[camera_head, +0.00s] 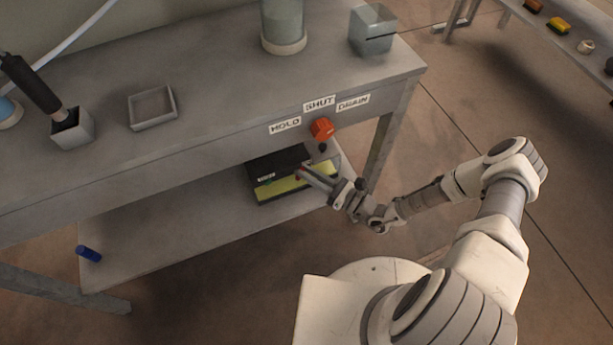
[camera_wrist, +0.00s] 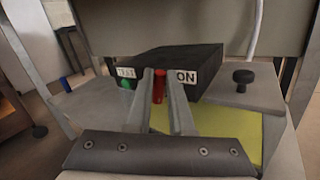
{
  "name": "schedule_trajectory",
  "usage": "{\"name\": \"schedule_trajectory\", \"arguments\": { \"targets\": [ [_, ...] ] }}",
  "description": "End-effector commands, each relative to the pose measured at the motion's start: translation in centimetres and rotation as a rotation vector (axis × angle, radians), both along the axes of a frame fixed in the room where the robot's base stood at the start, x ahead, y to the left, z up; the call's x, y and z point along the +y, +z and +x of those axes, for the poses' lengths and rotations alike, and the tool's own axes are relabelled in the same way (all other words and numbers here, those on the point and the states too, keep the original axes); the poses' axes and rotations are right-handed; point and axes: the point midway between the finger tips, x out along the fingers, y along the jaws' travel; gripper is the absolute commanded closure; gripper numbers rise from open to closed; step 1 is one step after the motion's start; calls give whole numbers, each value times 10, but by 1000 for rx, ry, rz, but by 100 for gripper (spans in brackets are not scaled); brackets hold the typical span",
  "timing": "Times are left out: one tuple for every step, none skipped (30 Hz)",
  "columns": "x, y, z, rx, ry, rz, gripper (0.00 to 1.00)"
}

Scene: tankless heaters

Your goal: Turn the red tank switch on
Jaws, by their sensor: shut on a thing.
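A black box (camera_head: 272,169) sits on the lower shelf beneath the bench; it also shows in the wrist view (camera_wrist: 172,62). Its front carries a "TEST" label, a green button (camera_wrist: 126,84) and an "ON" label (camera_wrist: 187,77). The red tank switch (camera_wrist: 159,86) stands upright on the front, left of the "ON" label. My gripper (camera_wrist: 161,78) reaches in at the box front and is shut on the red switch, with one finger on each side. The switch's lower part and base are hard to make out between the fingers.
A yellow-green panel (camera_head: 290,185) lies in front of the box. A red-orange knob (camera_head: 321,128) sits under the "HOLD", "SHUT" and "DRAIN" labels on the bench edge above my gripper. A black knob (camera_wrist: 243,77) is to the right. A blue cylinder (camera_head: 88,254) lies on the shelf.

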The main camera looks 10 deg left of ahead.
Motion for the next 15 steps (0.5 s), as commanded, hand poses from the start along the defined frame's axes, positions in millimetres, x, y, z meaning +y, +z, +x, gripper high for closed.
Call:
{"name": "schedule_trajectory", "arguments": {
  "targets": [
    [-1,-4,0,15,0,19,100],
    [-1,-4,0,22,0,31,100],
    [-2,-4,1,31,0,45,100],
    [-2,-4,1,37,-1,55,100],
    [-2,-4,1,43,0,65,100],
    [-2,-4,1,51,0,75,100],
    [-2,-4,1,54,0,82,100],
    [-2,-5,1,58,1,88,100],
    [-2,-5,1,63,2,95,100],
    [-3,-5,1,66,1,100,100],
    [-3,-5,1,67,1,103,100],
    [-3,-4,2,69,1,107,100],
    [-3,-5,2,70,0,108,100],
    [-3,-4,2,71,1,110,100],
    [-3,-4,2,72,1,112,100]
  ]
}}
